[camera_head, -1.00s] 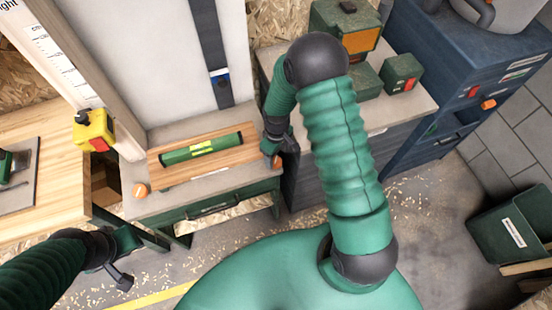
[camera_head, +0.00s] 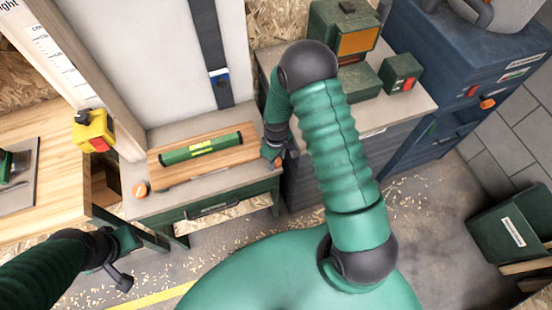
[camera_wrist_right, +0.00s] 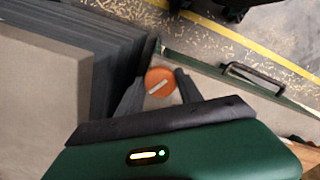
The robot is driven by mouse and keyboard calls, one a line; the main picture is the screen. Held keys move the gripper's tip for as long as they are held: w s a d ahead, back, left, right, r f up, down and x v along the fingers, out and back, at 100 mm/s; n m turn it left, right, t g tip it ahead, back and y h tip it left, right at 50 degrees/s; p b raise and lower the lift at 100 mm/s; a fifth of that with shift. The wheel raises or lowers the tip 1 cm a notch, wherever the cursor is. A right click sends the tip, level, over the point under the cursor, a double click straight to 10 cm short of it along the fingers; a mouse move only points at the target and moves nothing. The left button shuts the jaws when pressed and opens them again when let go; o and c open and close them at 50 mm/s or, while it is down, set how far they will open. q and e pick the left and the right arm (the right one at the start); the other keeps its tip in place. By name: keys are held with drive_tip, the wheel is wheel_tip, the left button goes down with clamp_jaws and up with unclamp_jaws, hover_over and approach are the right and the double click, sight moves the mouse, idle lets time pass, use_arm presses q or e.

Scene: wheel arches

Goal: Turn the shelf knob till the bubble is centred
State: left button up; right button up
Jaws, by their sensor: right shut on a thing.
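A green spirit level (camera_head: 178,156) with a yellow-green vial (camera_head: 201,146) lies on a wooden shelf board (camera_head: 235,157). The bubble is too small to place. An orange knob (camera_wrist_right: 161,82) with a pale slot mark sits at the shelf's right front corner. My right gripper (camera_head: 275,155) is at that knob; in the right wrist view its two dark fingers (camera_wrist_right: 159,92) are on either side of it, shut on it. A second orange knob (camera_head: 140,189) is at the left front corner. My left gripper (camera_head: 124,260) hangs low at left, away from the shelf; its jaw opening is unclear.
A yellow box with a red part (camera_head: 93,131) is at the left post. A workbench (camera_head: 55,190) stands left. A grey-topped cabinet (camera_head: 400,112) with green boxes stands right of the shelf. A green bin (camera_head: 508,235) is at far right. The floor has scattered shavings.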

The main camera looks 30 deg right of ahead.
drive_tip(key=shift+m, duration=0.4)
drive_tip(key=m, duration=0.3)
drive_tip(key=shift+a+m+p, duration=0.1)
drive_tip(key=shift+m+p, duration=0.2)
drive_tip(key=shift+m, duration=1.7)
drive_tip(key=o, duration=1.4)
drive_tip(key=shift+c, duration=0.2)
drive_tip(key=shift+r, duration=0.1)
wheel_tip(320, 180, up, 17)
drive_tip(key=shift+f, duration=0.2)
